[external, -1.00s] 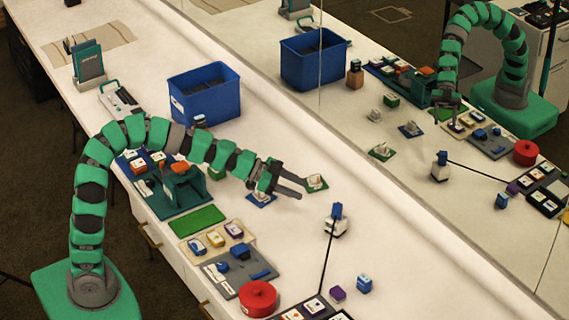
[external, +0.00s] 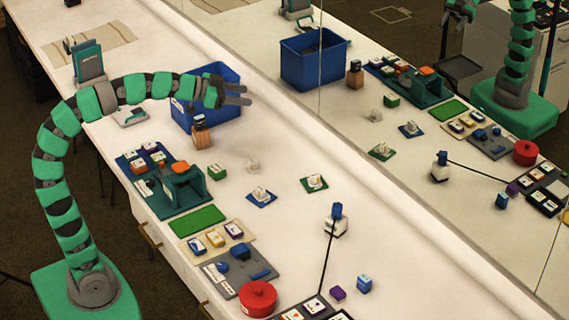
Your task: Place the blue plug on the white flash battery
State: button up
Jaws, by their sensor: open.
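A small white block (external: 336,228), which looks like the white flash battery, stands on the table right of centre. A blue piece (external: 337,210), which looks like the blue plug, sits upright on top of it. A thin black cable or rod runs from there toward the front. I cannot tell how firmly the blue piece is seated. My gripper (external: 240,95) is open and empty, raised in front of the blue bin, well to the upper left of the white block.
The blue bin (external: 232,118) stands at the back. A wooden-coloured bottle (external: 200,138), a green holder (external: 183,190), a grey tray (external: 215,268), a red round container (external: 257,296) and a blue cube (external: 364,284) stand around the table. A mirror (external: 420,215) lines the right side.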

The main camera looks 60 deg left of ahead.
jog(key=s+a+r+n+t+y, duration=0.2)
jog(key=s+a+r+n+y, duration=0.2)
jog(key=s+r, duration=0.5)
jog(key=shift+s+a+r+y, duration=0.15)
jog(key=shift+a+r+y, duration=0.2)
jog(key=shift+r, duration=0.4)
jog(key=shift+d+r, duration=0.1)
